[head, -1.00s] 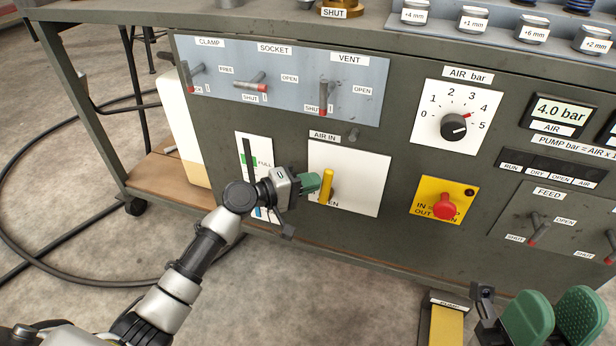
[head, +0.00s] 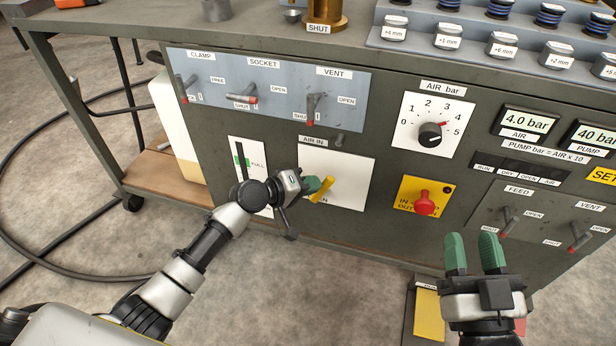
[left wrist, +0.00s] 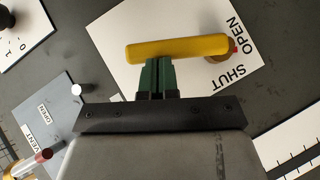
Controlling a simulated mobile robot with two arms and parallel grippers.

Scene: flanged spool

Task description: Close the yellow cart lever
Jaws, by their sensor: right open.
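The yellow lever (head: 323,190) is on the white AIR IN panel (head: 357,187) of the cart and leans with its upper end to the right. In the left wrist view the lever (left wrist: 175,48) lies across the tips of my left gripper (left wrist: 158,62). Its pivot end is by the OPEN and SHUT labels, with a red mark near OPEN. My left gripper (head: 312,184) has its green fingers together, pressed to or just beside the lever, not around it. My right gripper (head: 472,240) is open and empty, in front of the cart at the lower right.
A red knob (head: 425,203) on a yellow plate is right of the lever. A small grey knob (head: 338,139) is above it. The CLAMP, SOCKET and VENT levers are on a blue-grey panel (head: 345,112). A yellow pedal (head: 426,313) is on the floor near my right gripper.

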